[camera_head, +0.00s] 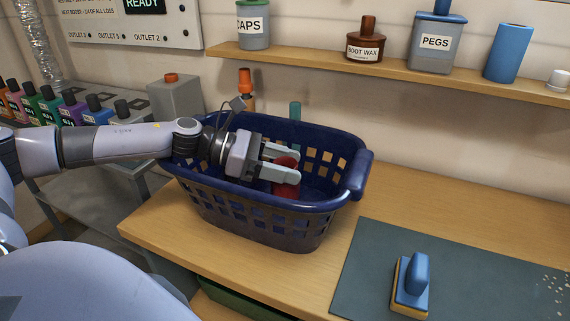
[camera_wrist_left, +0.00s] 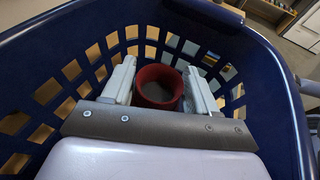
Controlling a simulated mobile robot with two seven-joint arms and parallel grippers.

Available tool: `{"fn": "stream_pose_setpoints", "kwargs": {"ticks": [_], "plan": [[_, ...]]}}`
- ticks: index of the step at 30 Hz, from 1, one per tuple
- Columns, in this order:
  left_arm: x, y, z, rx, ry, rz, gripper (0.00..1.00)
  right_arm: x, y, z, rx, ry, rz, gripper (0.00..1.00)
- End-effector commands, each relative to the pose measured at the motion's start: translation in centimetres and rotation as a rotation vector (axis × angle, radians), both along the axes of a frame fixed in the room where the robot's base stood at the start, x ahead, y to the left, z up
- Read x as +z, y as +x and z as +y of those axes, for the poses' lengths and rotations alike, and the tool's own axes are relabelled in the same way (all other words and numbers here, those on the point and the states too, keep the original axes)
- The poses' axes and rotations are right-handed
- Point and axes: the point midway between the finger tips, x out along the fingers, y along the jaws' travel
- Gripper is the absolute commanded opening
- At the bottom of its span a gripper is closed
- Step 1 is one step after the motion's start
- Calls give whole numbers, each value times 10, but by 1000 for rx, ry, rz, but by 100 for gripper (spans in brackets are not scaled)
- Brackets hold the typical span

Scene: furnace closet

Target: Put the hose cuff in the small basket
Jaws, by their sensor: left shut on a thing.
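The hose cuff (camera_head: 285,184) is a short red tube. It is between the fingers of my left gripper (camera_head: 284,165), which is shut on it. In the left wrist view the cuff (camera_wrist_left: 158,86) shows as a red ring with a dark hollow, between the two pale fingers of the left gripper (camera_wrist_left: 160,88). The basket (camera_head: 255,216) is dark blue with square holes and stands on the wooden bench. The gripper and cuff are over and within its opening. I cannot tell if the cuff touches the basket floor. My right gripper is not in view.
A brush with a blue handle (camera_head: 412,285) lies on a dark mat (camera_head: 375,270) at the right. A shelf (camera_head: 390,72) with containers runs above the basket. Several coloured bottles (camera_head: 50,105) stand at the left.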

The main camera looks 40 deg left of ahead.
Motion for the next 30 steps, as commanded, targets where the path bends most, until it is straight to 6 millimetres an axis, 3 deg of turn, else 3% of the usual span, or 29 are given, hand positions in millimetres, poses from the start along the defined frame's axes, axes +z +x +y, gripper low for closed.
{"fn": "stream_pose_setpoints", "kwargs": {"ticks": [9,10,12,22,30], "plan": [[-4,0,0,1,-1,-2,16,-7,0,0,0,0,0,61],[-5,0,0,0,0,0,62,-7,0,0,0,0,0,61],[-5,0,0,0,0,0,84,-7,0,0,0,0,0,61],[-4,0,0,0,-1,-1,84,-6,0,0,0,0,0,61],[9,-2,5,4,0,0,84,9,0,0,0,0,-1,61]]}}
